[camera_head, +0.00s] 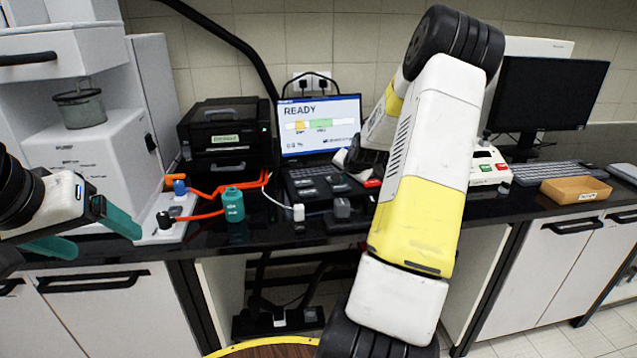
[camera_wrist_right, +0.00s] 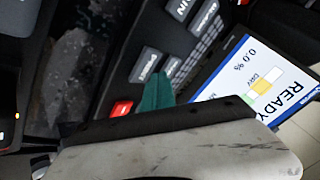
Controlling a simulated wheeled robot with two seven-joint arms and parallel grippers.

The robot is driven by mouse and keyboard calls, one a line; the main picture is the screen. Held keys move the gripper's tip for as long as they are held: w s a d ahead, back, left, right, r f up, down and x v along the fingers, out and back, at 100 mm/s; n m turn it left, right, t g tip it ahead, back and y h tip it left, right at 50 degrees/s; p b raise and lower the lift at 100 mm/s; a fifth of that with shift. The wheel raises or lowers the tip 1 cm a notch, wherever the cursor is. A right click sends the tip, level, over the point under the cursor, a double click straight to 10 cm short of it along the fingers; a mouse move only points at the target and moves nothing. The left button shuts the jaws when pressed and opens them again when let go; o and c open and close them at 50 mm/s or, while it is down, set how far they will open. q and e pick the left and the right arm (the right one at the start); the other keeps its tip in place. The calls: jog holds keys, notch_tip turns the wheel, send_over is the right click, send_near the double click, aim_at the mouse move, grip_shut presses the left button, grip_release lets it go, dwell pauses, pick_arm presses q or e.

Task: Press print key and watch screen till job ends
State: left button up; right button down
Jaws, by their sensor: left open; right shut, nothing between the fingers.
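The screen (camera_head: 320,124) behind the key panel (camera_head: 315,188) reads READY above a coloured bar; it also shows rotated in the right wrist view (camera_wrist_right: 255,82), with 0.0 % on it. The panel carries several grey keys and a red key (camera_wrist_right: 121,108). My right gripper (camera_wrist_right: 157,92) is shut and empty, its teal fingertips over the panel beside a grey key (camera_wrist_right: 146,65) whose lettering is hard to read. I cannot tell whether they touch a key. In the head view my right arm hides that gripper. My left gripper (camera_head: 103,243) is open and empty at the left, before the counter.
A black printer-like device (camera_head: 225,138) stands left of the screen. A teal bottle (camera_head: 233,204) and orange tubing are at the counter's front left. A white device (camera_head: 489,168) with coloured buttons, a monitor (camera_head: 548,94), keyboard (camera_head: 557,172) and wooden tray (camera_head: 575,190) are right of my arm.

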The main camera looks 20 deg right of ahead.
aim_at(342, 188)
jog(key=shift+f, duration=0.15)
jog(key=shift+f, duration=0.3)
jog(key=shift+f, duration=0.45)
dwell(0.8)
jog(key=shift+r, duration=0.95)
jog(key=shift+r, duration=2.45)
